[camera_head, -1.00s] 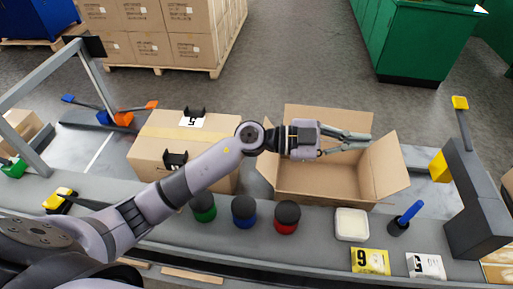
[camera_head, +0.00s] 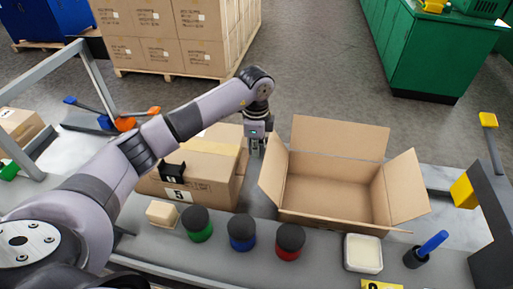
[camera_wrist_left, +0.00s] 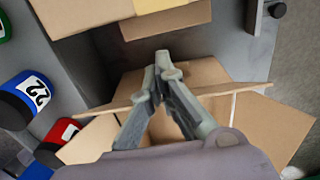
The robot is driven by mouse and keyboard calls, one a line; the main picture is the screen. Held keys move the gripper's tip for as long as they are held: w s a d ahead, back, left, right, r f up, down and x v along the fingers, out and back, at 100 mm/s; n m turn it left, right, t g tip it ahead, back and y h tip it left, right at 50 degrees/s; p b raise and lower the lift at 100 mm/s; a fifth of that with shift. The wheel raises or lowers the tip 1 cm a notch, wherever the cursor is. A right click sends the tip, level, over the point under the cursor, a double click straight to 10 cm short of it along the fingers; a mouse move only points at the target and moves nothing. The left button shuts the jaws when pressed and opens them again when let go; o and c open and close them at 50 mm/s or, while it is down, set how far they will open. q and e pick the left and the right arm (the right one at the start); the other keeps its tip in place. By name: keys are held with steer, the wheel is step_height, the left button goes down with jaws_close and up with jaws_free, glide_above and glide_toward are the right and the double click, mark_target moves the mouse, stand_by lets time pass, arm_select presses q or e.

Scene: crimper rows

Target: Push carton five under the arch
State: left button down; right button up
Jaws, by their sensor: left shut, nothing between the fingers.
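Carton five (camera_head: 212,190) is a closed brown carton with a 5 label on its near side, left of the middle in the head view. A black clip sits on it, and my left arm hides part of its top. My left gripper (camera_head: 257,150) points down between carton five and the open carton, its fingers shut and empty. In the left wrist view, the gripper (camera_wrist_left: 162,58) points toward carton five (camera_wrist_left: 85,12), with a gap visible between them. A grey frame (camera_head: 97,88), apparently the arch, stands at the left. My right gripper is out of view.
An open, empty carton (camera_head: 335,168) stands right of my gripper. Green, blue and red jars (camera_head: 241,231), a small tan block (camera_head: 163,213) and a white tub (camera_head: 363,253) line the near side. A dark post with yellow pads (camera_head: 463,192) stands at the right.

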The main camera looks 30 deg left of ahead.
arm_select(q)
step_height(320, 180, down, 7)
steer(key=shift+r, duration=0.15)
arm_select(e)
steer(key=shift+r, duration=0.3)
